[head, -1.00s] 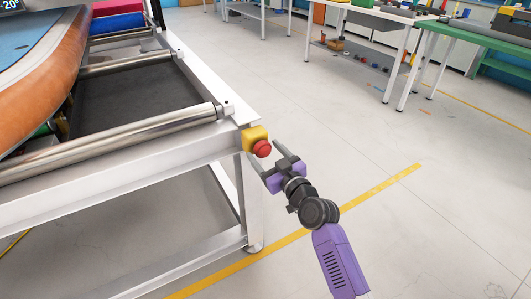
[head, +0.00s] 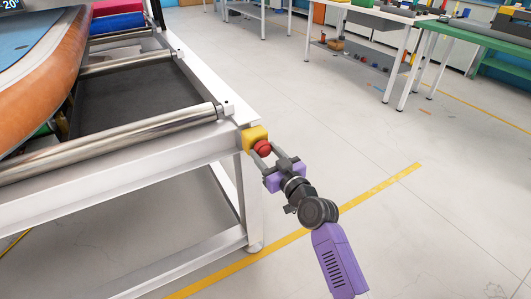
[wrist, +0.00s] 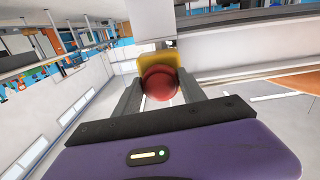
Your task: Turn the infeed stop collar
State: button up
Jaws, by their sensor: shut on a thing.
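The stop collar is a red round knob (head: 263,148) on a yellow housing (head: 254,136) at the near corner of the roller frame. In the wrist view the red knob (wrist: 159,83) sits between my two fingers, with the yellow housing (wrist: 157,61) behind it. My gripper (head: 265,152) is shut on the red knob, one finger on each side. The fingers partly hide the knob's sides.
The white roller frame (head: 120,164) with metal rollers (head: 110,142) fills the left. An orange-edged board (head: 55,80) lies on it at the far left. Workbenches (head: 380,18) stand at the back right. The floor right of my arm is clear, with a yellow line.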

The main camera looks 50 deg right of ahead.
jog(key=shift+m+p, duration=0.45)
jog(key=shift+m, duration=2.15)
jog(key=o, duration=1.4)
jog(key=shift+c, duration=0.2)
jog(key=shift+s+a, duration=0.1)
jog(key=v, duration=0.7)
jog(key=shift+s, duration=0.3)
jog(key=shift+a+r, duration=0.1)
